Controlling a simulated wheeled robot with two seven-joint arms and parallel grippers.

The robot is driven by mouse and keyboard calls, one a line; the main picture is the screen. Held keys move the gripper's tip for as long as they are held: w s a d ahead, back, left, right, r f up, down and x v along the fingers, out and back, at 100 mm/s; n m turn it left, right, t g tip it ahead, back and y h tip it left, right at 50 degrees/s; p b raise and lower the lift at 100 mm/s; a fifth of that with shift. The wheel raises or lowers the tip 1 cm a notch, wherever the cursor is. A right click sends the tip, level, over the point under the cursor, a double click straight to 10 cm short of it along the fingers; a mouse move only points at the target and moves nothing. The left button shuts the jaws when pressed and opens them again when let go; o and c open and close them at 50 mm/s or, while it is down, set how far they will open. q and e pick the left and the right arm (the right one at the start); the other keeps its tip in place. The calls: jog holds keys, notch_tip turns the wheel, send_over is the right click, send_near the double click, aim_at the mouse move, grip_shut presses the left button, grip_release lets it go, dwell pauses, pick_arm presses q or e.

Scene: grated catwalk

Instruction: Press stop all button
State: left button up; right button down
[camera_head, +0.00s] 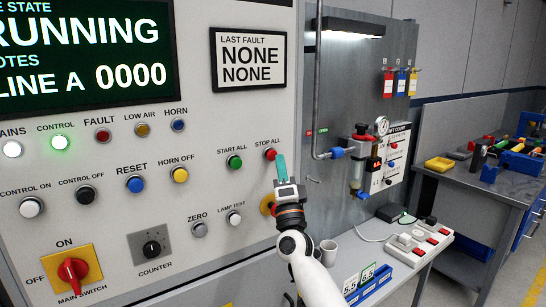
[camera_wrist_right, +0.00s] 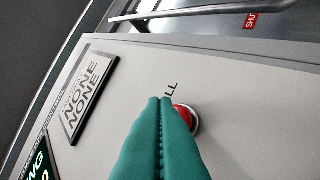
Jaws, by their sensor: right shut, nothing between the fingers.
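The red stop all button (camera_head: 270,154) sits on the light grey control panel (camera_head: 215,110), under its "STOP ALL" label. My right gripper (camera_head: 281,157) has teal fingers, shut and empty, with the tips just right of the button in the head view. In the right wrist view the shut fingers (camera_wrist_right: 160,102) cover the left part of the red button (camera_wrist_right: 186,117) and much of its label. I cannot tell whether the tips touch the button. My left gripper is not in view.
The green start all button (camera_head: 234,162) is left of the stop all button. A yellow-and-red control (camera_head: 267,204) is partly hidden behind my right wrist. The main switch (camera_head: 72,270) is at lower left. A workbench (camera_head: 485,185) with tools stands at right.

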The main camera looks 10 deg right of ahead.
jog(key=shift+w+a+b, duration=0.15)
jog(key=shift+w+b, duration=0.25)
jog(key=shift+w+a+b, duration=0.25)
jog(key=shift+w+b, duration=0.45)
jog(key=shift+b, duration=0.05)
dwell(1.1)
dwell(0.3)
jog(key=shift+s+p, duration=0.15)
jog(key=shift+p, duration=0.15)
jog(key=shift+s+d+p, duration=0.2)
jog(key=shift+s+p, duration=0.15)
jog(key=shift+s, duration=0.15)
jog(key=shift+s+d+p, duration=0.15)
jog(key=shift+s+p, duration=0.15)
jog(key=shift+s, duration=0.15)
